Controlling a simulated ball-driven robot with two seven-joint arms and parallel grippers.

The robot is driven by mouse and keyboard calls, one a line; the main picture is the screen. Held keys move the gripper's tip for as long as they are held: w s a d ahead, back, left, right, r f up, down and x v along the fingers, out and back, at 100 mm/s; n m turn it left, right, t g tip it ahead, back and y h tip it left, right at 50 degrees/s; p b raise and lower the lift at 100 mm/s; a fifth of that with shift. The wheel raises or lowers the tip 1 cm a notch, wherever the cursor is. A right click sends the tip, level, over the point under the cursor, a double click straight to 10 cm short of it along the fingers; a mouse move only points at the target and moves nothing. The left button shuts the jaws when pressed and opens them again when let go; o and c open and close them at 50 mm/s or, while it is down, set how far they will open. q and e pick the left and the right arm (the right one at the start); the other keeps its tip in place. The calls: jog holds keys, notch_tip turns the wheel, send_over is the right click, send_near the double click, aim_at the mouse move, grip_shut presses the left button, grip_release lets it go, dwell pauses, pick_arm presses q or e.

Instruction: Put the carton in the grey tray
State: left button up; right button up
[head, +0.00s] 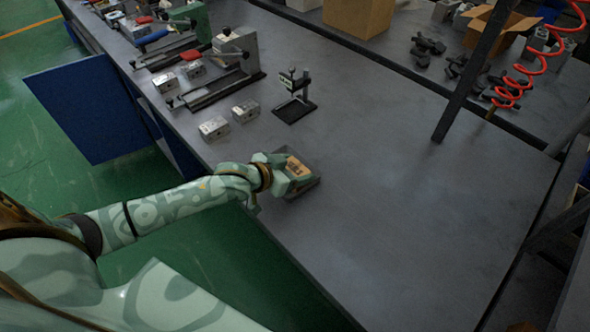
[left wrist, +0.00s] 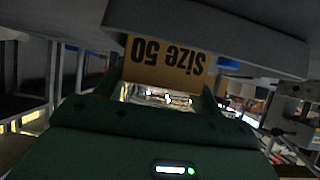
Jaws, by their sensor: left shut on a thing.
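The carton (head: 298,167) is a small brown box, held at the tray on the near left part of the bench. In the left wrist view the carton (left wrist: 160,62) shows the upside-down print "Size 50". My left gripper (head: 284,173) is shut on it, with a finger at each side. The grey tray (head: 305,189) lies under the gripper and carton. Its dark wall (left wrist: 215,38) covers one end of the carton in the wrist view. The carton is over or within the tray; whether it touches the floor is hidden. My right gripper is not in view.
Metal valve blocks (head: 214,127) and a small black stand (head: 294,96) are beyond the tray. Clamp fixtures (head: 215,70) line the far left. A dark post (head: 470,80) and a red coiled hose (head: 520,80) are at right. The bench right of the tray is clear.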

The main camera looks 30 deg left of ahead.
pick_arm(q)
jog(key=o, duration=1)
jog(key=shift+p+v, duration=2.2)
jog(key=shift+v, duration=3.85)
